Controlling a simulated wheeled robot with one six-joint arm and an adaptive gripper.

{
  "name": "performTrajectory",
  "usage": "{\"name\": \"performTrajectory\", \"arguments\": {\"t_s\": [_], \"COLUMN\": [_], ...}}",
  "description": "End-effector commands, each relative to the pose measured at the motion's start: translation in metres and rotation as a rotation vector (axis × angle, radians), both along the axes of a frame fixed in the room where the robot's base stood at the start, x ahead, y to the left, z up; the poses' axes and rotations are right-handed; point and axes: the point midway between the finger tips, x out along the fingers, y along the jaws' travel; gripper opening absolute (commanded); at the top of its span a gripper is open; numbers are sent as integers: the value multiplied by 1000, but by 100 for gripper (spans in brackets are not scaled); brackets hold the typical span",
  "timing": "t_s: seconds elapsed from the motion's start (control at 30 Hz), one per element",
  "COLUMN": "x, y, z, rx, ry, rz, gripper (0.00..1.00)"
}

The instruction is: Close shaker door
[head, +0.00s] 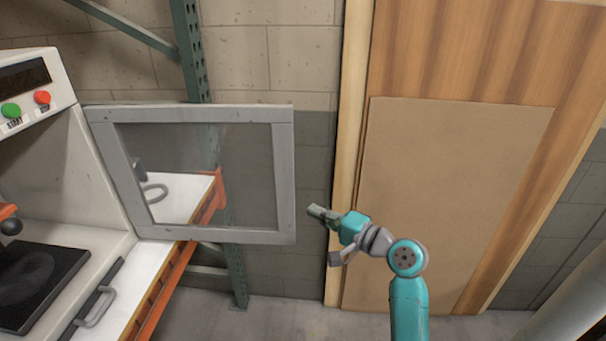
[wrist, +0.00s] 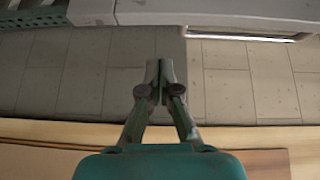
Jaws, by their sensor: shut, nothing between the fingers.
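The shaker door (head: 283,180) is a grey frame with a clear pane. In the head view it stands wide open, swung out to the right from the white shaker (head: 90,190). My gripper (head: 314,211) is just right of the door's free edge, pointing left at it, with a small apparent gap. Whether it touches the door cannot be told. In the wrist view my gripper (wrist: 160,72) shows its fingers together and empty. A pale grey edge (wrist: 220,14) crosses the top of that view, perhaps part of the door frame.
The shaker has a green button (head: 11,110) and a red button (head: 42,97). Its chamber holds a black plate (head: 35,280). An orange-edged shelf (head: 165,285) and a green rack post (head: 190,45) stand behind the door. A wooden door (head: 450,180) is behind my arm.

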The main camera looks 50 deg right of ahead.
Motion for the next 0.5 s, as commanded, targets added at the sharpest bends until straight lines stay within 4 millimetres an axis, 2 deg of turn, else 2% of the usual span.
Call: {"name": "performTrajectory", "arguments": {"t_s": [0.1, 0.23, 0.33, 0.5], "x": [-2, -9, -12, -8], "y": [-22, -37, -43, -44], "z": [33, 61, 73, 78], "rx": [13, 26, 31, 35], "ry": [-22, -30, -32, -32], "rz": [35, 78, 97, 109], "gripper": [0, 0, 0, 0]}}
